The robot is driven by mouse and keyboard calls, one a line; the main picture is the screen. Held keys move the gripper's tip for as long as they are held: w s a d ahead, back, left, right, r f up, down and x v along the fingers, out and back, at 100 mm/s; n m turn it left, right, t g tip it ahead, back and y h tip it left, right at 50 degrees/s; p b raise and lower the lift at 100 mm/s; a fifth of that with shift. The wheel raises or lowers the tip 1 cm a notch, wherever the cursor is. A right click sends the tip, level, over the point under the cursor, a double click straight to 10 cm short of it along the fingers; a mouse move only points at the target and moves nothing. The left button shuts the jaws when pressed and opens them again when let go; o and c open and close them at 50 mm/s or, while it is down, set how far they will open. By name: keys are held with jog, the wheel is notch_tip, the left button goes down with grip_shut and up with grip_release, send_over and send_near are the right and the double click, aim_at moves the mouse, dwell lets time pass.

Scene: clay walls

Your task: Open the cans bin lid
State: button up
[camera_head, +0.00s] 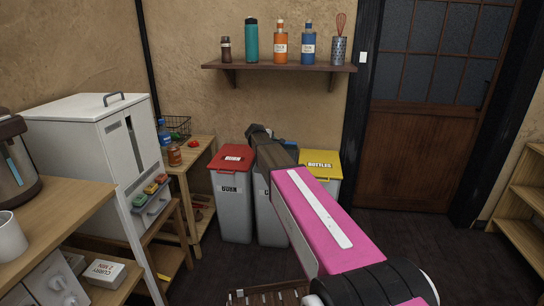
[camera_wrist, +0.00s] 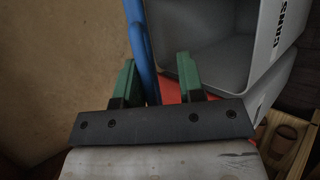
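The cans bin is the grey middle bin (camera_head: 268,218), partly hidden behind my arm in the head view. In the wrist view its grey wall (camera_wrist: 268,45) carries the CANS label, and its hollow inside shows. Its blue lid (camera_wrist: 140,38) is seen nearly edge-on beside the opening, raised off it; a bit of blue shows past my arm in the head view (camera_head: 291,144). My gripper (camera_wrist: 157,80) has its two green fingers apart, with a blue strip of the lid between them. I see no clear contact with either finger.
A red-lidded BURN bin (camera_head: 232,200) stands close on the left and a yellow-lidded BOTTLES bin (camera_head: 321,165) on the right. A shelf (camera_head: 280,67) with bottles hangs above. A wooden stand (camera_head: 190,165) is left of the bins. Dark floor (camera_head: 400,235) is free at right.

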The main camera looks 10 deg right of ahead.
jog(key=shift+t+h, duration=0.4)
jog(key=shift+t, duration=0.3)
jog(key=shift+s+a+f, duration=0.1)
jog(key=shift+s+f, duration=0.3)
jog(key=shift+f, duration=0.45)
jog(key=shift+s+a+f, duration=0.15)
jog(key=shift+s+f, duration=0.2)
jog(key=shift+f, duration=0.5)
jog(key=shift+s+a+f, duration=0.1)
jog(key=shift+s+f, duration=0.3)
jog(key=shift+f, duration=0.45)
